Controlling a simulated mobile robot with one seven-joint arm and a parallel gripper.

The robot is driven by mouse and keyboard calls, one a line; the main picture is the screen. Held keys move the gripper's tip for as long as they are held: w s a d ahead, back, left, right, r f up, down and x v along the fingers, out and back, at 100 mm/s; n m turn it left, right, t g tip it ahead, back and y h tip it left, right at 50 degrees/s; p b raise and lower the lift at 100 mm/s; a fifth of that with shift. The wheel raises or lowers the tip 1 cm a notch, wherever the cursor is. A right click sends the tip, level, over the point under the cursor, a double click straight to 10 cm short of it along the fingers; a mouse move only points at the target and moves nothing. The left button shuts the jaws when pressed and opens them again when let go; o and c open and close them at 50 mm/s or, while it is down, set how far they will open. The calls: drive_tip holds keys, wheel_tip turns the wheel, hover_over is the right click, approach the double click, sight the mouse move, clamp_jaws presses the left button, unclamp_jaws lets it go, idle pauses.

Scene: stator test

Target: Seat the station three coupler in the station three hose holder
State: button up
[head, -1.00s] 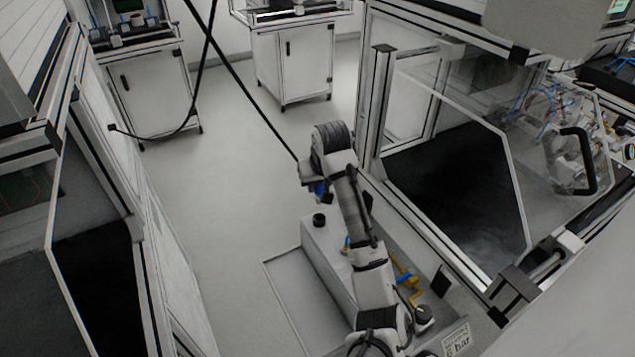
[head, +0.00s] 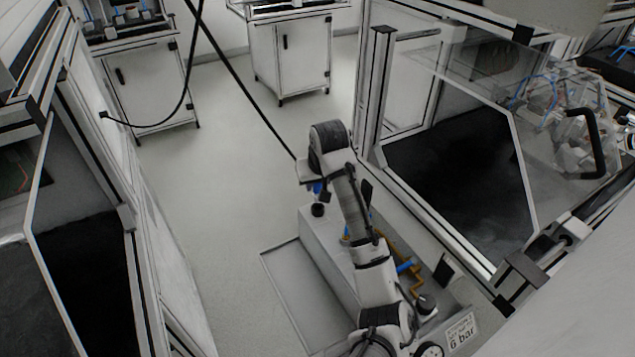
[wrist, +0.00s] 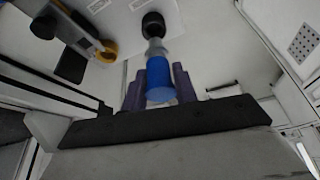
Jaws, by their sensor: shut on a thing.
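The blue coupler (wrist: 160,82), with a grey metal tip, is gripped between the purple-grey fingers of my gripper (wrist: 160,88). In the head view only a small blue patch of the coupler (head: 317,187) shows under my gripper (head: 312,184). A round black fitting (wrist: 153,25) lies in line with the grey tip in the wrist view; I cannot tell whether they touch. In the head view a short black cylinder (head: 317,209) stands on the white box (head: 318,232), just below my gripper. I cannot tell for certain which part is the station three holder.
Orange-yellow pipework (head: 405,262) and a "6 bar" label (head: 460,331) are right of the box. A dark hose (head: 245,95) slants down to behind my gripper. A clear-doored machine (head: 460,170) stands at right. The floor (head: 220,180) at left is clear.

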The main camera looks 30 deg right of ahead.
drive_tip(key=shift+f, duration=0.2)
drive_tip(key=shift+f+b, duration=0.3)
drive_tip(key=shift+f, duration=0.25)
drive_tip(key=shift+f, duration=0.15)
drive_tip(key=shift+f+b, duration=0.35)
drive_tip(key=shift+f, duration=0.3)
